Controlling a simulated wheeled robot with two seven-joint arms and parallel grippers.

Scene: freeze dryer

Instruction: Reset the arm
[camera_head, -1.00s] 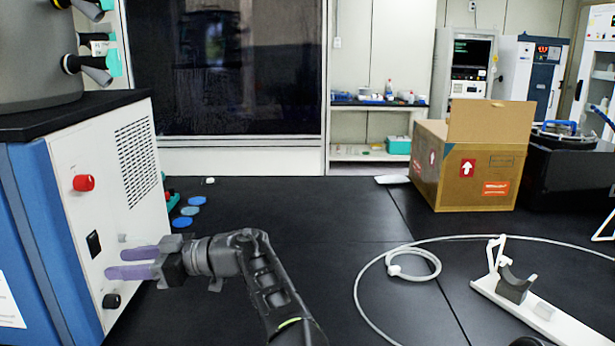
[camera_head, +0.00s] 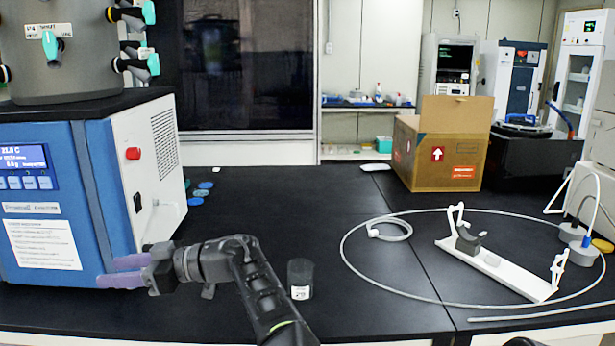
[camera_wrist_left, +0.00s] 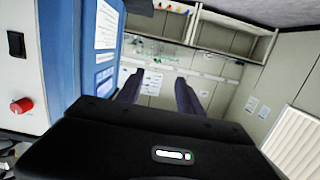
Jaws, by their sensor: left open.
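My left gripper (camera_head: 124,273) is open and empty, with two purple fingers pointing left in the head view. It is in front of the lower part of the blue and white freeze dryer (camera_head: 92,205); I cannot tell whether it touches it. In the left wrist view the two fingers (camera_wrist_left: 158,88) stand apart with nothing between them, and the freeze dryer's side (camera_wrist_left: 75,50) is at the left. My left arm (camera_head: 255,285) reaches in from the bottom of the head view. My right gripper is not in view.
A dark labelled jar (camera_head: 300,279) stands just right of my left arm. A thin hose (camera_head: 345,262) loops around a white stand (camera_head: 500,272) on the right. An open cardboard box (camera_head: 440,150) stands behind. The middle of the black bench (camera_head: 270,215) is clear.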

